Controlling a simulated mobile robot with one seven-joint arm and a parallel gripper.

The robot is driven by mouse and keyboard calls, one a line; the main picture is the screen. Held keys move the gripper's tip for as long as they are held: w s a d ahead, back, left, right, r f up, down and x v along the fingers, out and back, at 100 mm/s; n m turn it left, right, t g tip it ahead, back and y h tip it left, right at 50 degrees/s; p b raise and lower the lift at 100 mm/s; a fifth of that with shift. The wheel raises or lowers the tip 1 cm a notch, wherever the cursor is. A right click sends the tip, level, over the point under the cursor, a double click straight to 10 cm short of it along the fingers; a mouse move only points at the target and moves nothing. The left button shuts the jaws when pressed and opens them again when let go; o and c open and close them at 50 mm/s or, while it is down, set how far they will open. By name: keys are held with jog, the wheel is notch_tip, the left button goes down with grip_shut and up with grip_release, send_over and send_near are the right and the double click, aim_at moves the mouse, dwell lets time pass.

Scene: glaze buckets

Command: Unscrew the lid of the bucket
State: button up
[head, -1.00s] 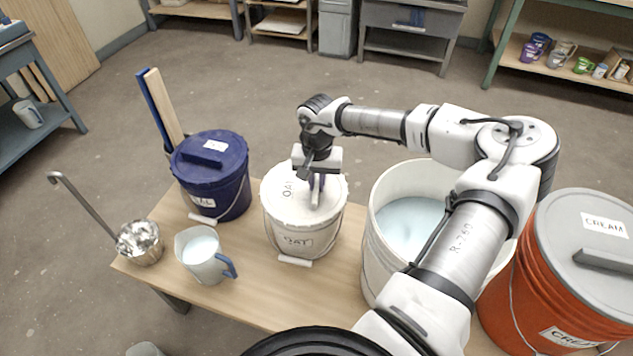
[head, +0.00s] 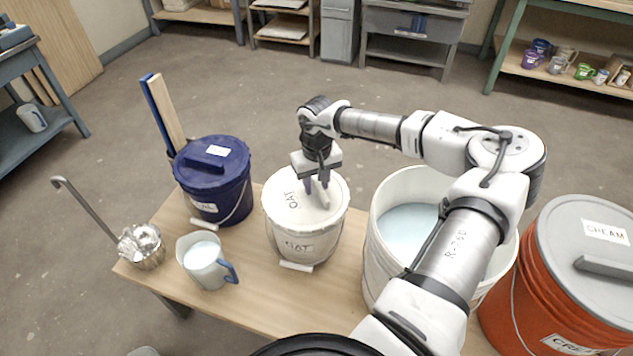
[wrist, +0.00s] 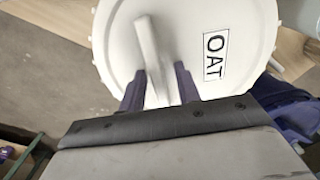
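The white bucket (head: 300,243) marked OAT stands on the wooden table with its white lid (head: 277,192) on top. The lid carries an OAT label (wrist: 215,55) and a raised bar handle (wrist: 149,52). My gripper (head: 317,184) points down at the lid from above. In the wrist view, my two purple fingers (wrist: 160,87) stand on either side of the near end of the bar. Gaps show between the bar and both fingers, so my gripper looks open. How low the fingertips reach beside the bar is hard to tell.
A large open white bucket (head: 380,270) is close on the right, under my arm. An orange bucket (head: 515,305) stands at far right.

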jog(key=shift+w+d, duration=0.1)
jog(key=shift+d, duration=0.1)
dwell(0.3)
jog(key=o, duration=0.8)
jog(key=shift+f, duration=0.1)
jog(key=shift+c, duration=0.2)
jog(key=shift+a, duration=0.1)
jog(key=shift+r+p, duration=2.2)
jog(key=shift+r, duration=1.4)
jog(key=shift+c, duration=0.3)
